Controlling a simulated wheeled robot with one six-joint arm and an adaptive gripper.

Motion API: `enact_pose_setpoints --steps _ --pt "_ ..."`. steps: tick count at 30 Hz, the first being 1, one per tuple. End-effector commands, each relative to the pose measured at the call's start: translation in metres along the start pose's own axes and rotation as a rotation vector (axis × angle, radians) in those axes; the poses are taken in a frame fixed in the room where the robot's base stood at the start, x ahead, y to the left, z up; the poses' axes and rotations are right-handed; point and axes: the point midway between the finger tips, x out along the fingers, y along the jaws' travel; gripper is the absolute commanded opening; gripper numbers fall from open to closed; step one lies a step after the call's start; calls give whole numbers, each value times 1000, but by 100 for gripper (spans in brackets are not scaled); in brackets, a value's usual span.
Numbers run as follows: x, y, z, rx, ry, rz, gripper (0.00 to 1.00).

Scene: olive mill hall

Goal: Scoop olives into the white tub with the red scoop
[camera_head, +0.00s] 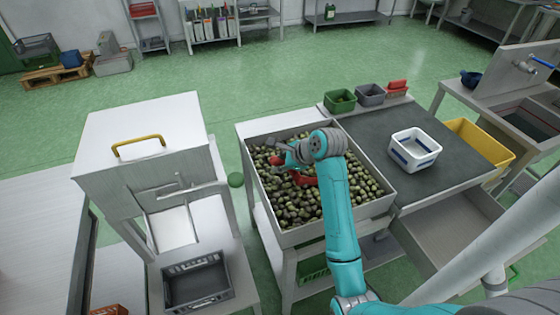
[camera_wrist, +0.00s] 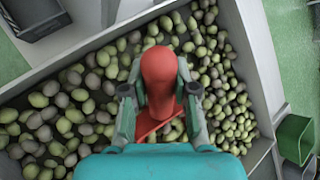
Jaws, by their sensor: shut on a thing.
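Green and dark olives (camera_head: 290,208) fill a wide light bin (camera_head: 378,203); they also show in the wrist view (camera_wrist: 60,118). My gripper (camera_head: 288,160) is over the bin, low above the olives. It is shut on the red scoop (camera_head: 303,180), whose red handle (camera_wrist: 160,85) stands between the two fingers in the wrist view. The scoop's bowl is mostly hidden by my gripper, and I cannot tell whether it holds olives or touches them. The white tub (camera_head: 414,149) with blue marks stands on the dark table to the right of the bin. Its visible inside looks empty.
Green (camera_head: 340,101), grey (camera_head: 370,95) and red (camera_head: 397,88) containers stand at the table's back edge. A yellow crate (camera_head: 482,143) is at its right. A white cabinet with a yellow handle (camera_head: 138,146) and a grey crate (camera_head: 197,282) are left. The dark tabletop around the tub is clear.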

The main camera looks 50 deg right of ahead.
Motion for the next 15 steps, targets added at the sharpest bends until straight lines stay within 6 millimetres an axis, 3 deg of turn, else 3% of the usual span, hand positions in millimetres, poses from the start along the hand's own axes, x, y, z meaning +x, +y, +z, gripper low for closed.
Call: enact_pose_setpoints --steps 15 --pt "14 9 -6 -63 95 -13 0"
